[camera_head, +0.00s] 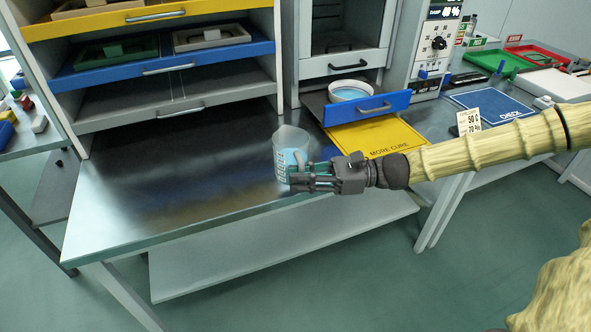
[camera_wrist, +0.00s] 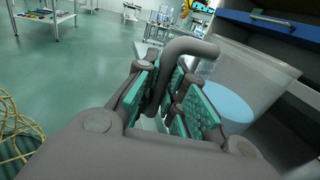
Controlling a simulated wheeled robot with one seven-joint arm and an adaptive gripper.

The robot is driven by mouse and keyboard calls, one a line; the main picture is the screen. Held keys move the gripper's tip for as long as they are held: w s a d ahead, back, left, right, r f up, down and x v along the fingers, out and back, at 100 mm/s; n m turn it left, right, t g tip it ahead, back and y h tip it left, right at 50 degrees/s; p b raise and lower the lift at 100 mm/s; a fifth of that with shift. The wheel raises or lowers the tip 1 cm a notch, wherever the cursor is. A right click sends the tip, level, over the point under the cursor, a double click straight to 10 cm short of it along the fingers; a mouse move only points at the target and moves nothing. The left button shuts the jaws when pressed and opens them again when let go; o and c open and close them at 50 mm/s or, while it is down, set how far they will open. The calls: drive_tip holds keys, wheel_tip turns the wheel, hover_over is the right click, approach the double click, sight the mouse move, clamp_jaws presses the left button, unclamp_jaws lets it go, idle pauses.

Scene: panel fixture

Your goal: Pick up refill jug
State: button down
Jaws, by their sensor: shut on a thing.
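The refill jug (camera_head: 291,146) is a clear, translucent cup with pale blue liquid and dark markings on its side. In the head view it stands on the metal bench (camera_head: 190,172) or just above it; I cannot tell which. My gripper (camera_head: 303,180) comes in from the right, at the near side of the jug. In the wrist view the jug (camera_wrist: 245,85) is beside my fingers, looking upright, and its grey curved handle (camera_wrist: 190,46) lies between the teal finger pads. My gripper (camera_wrist: 172,105) is shut on that handle.
Behind the jug, an open blue-fronted drawer (camera_head: 388,107) holds a round bowl (camera_head: 349,94). A yellow MORE CURE mat (camera_head: 376,137) lies right of the jug. A shelf rack with blue tray (camera_head: 165,63) stands at back left. The bench left of the jug is clear.

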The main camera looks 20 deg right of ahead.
drive_tip(key=shift+s+d+r+p, duration=0.15)
drive_tip(key=shift+s+p, duration=0.15)
drive_tip(key=shift+s, duration=1)
drive_tip(key=shift+s+d+r+p, duration=0.15)
drive_tip(key=shift+s+p, duration=0.1)
drive_tip(key=shift+s, duration=1)
drive_tip(key=shift+s+f, duration=0.1)
drive_tip(key=shift+s, duration=0.05)
